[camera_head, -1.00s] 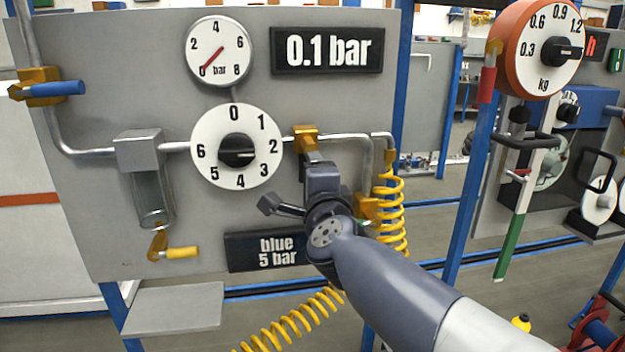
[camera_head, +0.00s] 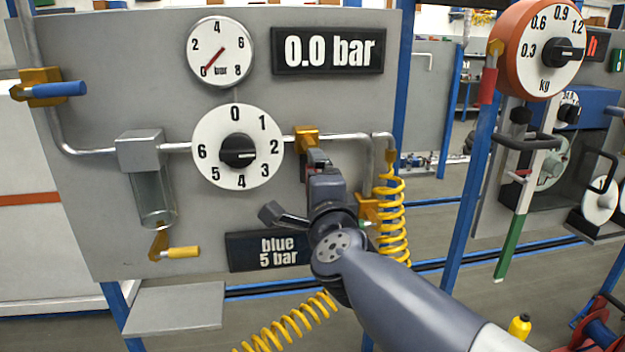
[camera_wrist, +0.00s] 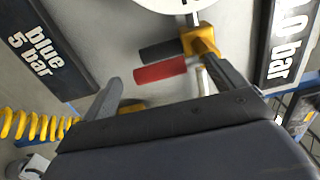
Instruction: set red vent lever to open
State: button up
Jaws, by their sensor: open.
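The red vent lever (camera_wrist: 160,71) shows in the wrist view as a red handle pointing left from its yellow valve body (camera_wrist: 203,41). A dark bar shape lies just above it, perhaps its shadow. My gripper (camera_wrist: 166,70) is open, with one finger on each side of the lever in the picture. The fingers look apart from the lever and hold nothing. In the head view the yellow valve body (camera_head: 306,138) sits on the pipe right of the dial. My gripper (camera_head: 317,160) is just below it and hides most of the lever.
The panel also bears a dial (camera_head: 238,147), a round gauge (camera_head: 220,52), a display reading 0.0 bar (camera_head: 328,50), and a "blue 5 bar" sign (camera_head: 268,249). A blue-handled valve (camera_head: 50,89) is at left. A coiled yellow hose (camera_head: 391,215) hangs close right of my gripper.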

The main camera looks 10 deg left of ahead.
jog(key=p+v, duration=0.1)
jog(key=v, duration=0.7)
jog(key=shift+s+p, duration=0.15)
jog(key=shift+p, duration=0.15)
jog(key=b+x, duration=0.2)
jog(key=x, duration=0.9)
jog(key=shift+d, duration=0.1)
jog(key=shift+s, duration=0.1)
